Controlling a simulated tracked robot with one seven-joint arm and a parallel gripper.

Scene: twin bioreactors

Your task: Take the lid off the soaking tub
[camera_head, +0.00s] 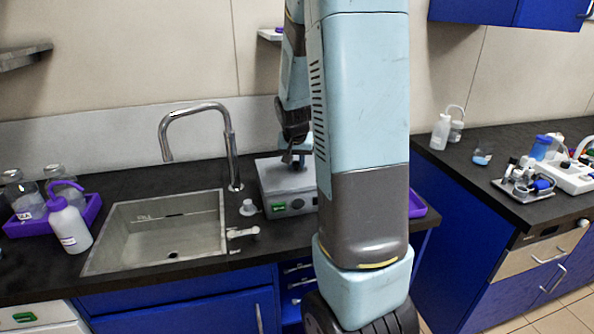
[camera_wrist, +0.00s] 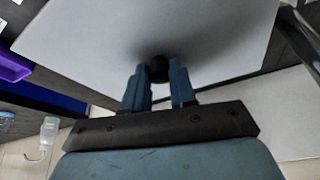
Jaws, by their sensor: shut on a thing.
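The soaking tub (camera_head: 289,206) is a grey box with a green display and a dial on its front, on the dark counter right of the sink. Its flat grey lid (camera_head: 283,176) shows on top, partly hidden behind my arm. In the wrist view the lid (camera_wrist: 215,35) fills the upper middle as a pale panel with a round dark knob (camera_wrist: 158,70). My gripper (camera_wrist: 159,73) is shut on the knob, one finger on each side. In the head view my gripper (camera_head: 293,158) is small and dark, just above the lid. I cannot tell whether the lid is slightly raised.
A sink (camera_head: 160,232) with a tall curved faucet (camera_head: 232,160) is left of the tub. A purple tray (camera_head: 92,208) with bottles stands at far left. Another purple tray (camera_head: 416,206) sits right of the tub, partly behind my arm. A second counter (camera_head: 470,165) with lab equipment is at right.

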